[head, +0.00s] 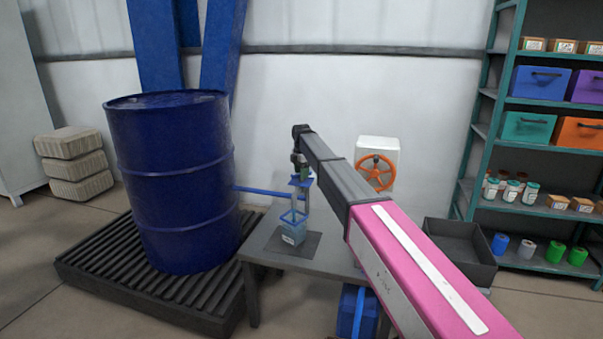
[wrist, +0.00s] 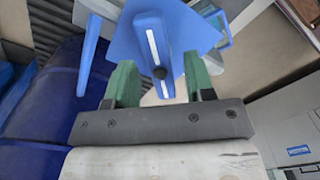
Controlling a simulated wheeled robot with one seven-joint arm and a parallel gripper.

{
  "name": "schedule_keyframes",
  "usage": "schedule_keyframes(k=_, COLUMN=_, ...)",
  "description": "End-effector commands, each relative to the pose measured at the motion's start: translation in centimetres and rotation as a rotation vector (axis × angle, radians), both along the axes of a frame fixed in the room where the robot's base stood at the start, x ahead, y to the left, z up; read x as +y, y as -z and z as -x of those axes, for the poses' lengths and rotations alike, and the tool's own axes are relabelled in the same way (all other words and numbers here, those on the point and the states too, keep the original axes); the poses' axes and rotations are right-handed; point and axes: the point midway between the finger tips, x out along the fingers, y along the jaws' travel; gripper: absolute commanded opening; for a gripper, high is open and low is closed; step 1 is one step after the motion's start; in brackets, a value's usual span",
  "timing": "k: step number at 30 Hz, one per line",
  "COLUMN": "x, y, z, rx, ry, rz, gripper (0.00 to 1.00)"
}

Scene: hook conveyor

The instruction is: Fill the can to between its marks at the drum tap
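The blue drum (head: 172,185) stands upright on a dark slatted platform, with a thin blue pipe (head: 262,191) running right from it to the tap over the table. The can (head: 292,236), see-through and bluish with a white label, stands on a dark square plate below the tap. Its marks and fill level are too small to tell. My gripper (head: 300,172) is at the tap, above the can. In the wrist view the green fingers of my gripper (wrist: 160,80) are apart, on either side of the blue tap lever (wrist: 153,40) with its white stripe, with gaps visible at both sides.
The grey table (head: 330,262) carries the plate and can. An orange handwheel (head: 376,172) on a white box is behind my arm. A black open bin (head: 459,252) is to the right, before a green shelf (head: 490,130). Stacked sacks (head: 74,165) lie at left.

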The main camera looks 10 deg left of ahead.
Motion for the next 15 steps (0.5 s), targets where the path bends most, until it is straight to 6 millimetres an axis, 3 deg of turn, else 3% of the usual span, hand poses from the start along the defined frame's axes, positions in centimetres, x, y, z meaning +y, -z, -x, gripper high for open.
schedule_keyframes(k=8, x=0.0, y=-0.7, z=0.0, rx=-0.001, ry=0.000, rz=-0.001, gripper=0.49)
schedule_keyframes(k=15, x=0.0, y=-4.6, z=-0.1, rx=-0.002, ry=0.000, rz=0.000, gripper=0.49)
